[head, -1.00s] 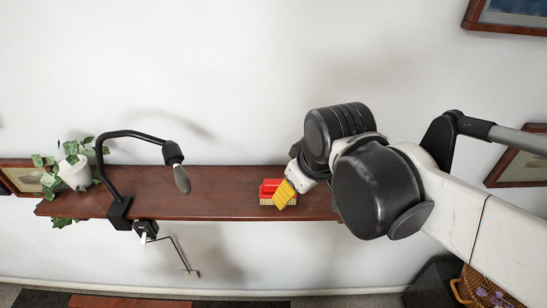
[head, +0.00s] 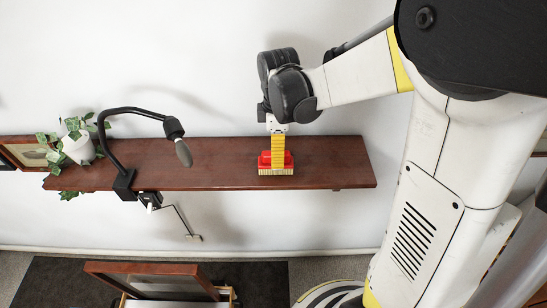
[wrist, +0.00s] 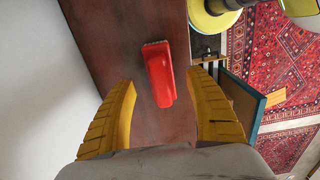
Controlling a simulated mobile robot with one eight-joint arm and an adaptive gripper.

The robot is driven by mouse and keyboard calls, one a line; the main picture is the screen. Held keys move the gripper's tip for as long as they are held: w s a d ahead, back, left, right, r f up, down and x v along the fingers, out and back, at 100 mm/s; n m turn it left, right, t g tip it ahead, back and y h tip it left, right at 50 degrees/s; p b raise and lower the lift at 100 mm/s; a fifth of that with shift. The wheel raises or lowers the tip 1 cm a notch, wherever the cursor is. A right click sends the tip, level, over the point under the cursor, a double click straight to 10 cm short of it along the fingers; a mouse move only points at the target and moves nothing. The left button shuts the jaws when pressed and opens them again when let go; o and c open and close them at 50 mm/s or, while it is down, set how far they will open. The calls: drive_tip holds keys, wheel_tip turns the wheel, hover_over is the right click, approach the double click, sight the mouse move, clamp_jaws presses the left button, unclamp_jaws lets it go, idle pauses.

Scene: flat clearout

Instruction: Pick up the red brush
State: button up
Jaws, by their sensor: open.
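The red brush (head: 265,160) lies on the dark wooden shelf (head: 220,165), its pale bristles along the front lower edge. In the wrist view the red brush (wrist: 159,74) lies between and ahead of the two yellow fingers, nearer the shelf's right edge. My gripper (head: 279,164) is above the brush in the head view, its yellow finger covering part of it. In the wrist view my gripper (wrist: 165,100) is open, with a gap between each finger and the brush.
A black clamp lamp (head: 125,172) is fixed to the shelf's front edge, left of the brush. A potted plant (head: 78,147) stands at the shelf's left end. The wall is close behind. A framed picture (head: 150,280) leans below.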

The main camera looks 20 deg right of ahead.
wheel_tip(320, 180, down, 5)
drive_tip(key=shift+a+f, duration=0.15)
drive_tip(key=c, duration=1.3)
